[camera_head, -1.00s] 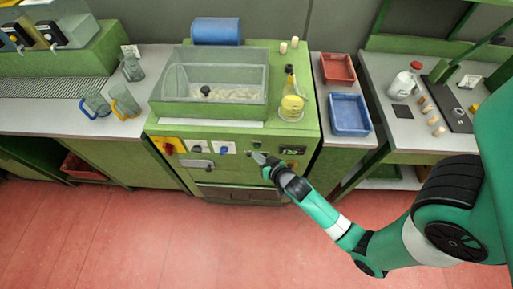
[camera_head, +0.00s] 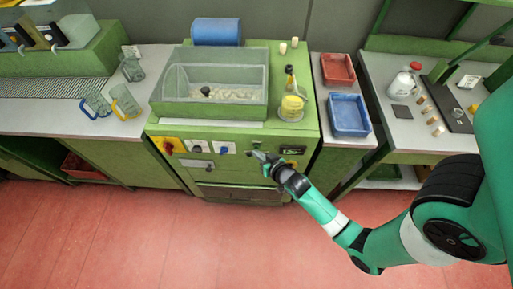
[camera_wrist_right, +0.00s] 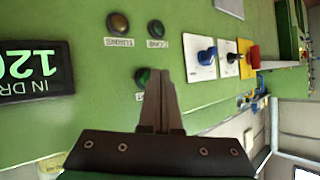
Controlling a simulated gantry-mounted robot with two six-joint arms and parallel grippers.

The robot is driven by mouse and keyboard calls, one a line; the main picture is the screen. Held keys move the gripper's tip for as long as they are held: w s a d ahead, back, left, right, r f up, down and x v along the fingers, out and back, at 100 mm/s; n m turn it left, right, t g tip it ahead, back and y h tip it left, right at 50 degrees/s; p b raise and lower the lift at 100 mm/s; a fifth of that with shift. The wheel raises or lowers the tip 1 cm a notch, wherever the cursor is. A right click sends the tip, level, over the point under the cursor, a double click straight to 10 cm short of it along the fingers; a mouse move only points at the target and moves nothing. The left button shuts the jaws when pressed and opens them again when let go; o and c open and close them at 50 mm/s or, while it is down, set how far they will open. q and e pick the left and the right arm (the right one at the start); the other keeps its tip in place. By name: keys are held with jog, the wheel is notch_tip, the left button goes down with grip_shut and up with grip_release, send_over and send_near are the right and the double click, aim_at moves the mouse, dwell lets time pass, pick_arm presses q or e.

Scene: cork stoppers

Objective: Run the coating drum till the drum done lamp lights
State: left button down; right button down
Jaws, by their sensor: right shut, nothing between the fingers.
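The green machine cabinet (camera_head: 225,135) stands in the middle, with a clear hopper of corks (camera_head: 238,95) on top. Its front panel carries a lamp labelled TURNING (camera_wrist_right: 118,24) and a lamp whose label looks like DONE (camera_wrist_right: 156,28); both look dim. A green button (camera_wrist_right: 142,77) sits beside my right fingertips, its label partly hidden by them. My right gripper (camera_wrist_right: 160,85) is shut and empty, its tips at the panel by this button; I cannot tell whether they touch it. It also shows in the head view (camera_head: 262,157). My left gripper is not in view.
A lit display (camera_wrist_right: 35,72) reads upside down in the wrist view, starting with 12. The red floor in front is clear.

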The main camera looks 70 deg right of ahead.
jog(key=shift+d, duration=0.35)
jog(key=shift+a, duration=0.15)
dwell(0.4)
jog(key=shift+s+a, duration=0.15)
jog(key=shift+a, duration=0.55)
jog(key=shift+s+a+b, duration=0.25)
jog(key=shift+a, duration=0.55)
jog(key=shift+s+a+b, duration=0.2)
jog(key=shift+a+b, duration=0.1)
jog(key=shift+a, duration=0.5)
jog(key=shift+s+a+b, duration=0.25)
jog(key=shift+a, duration=0.55)
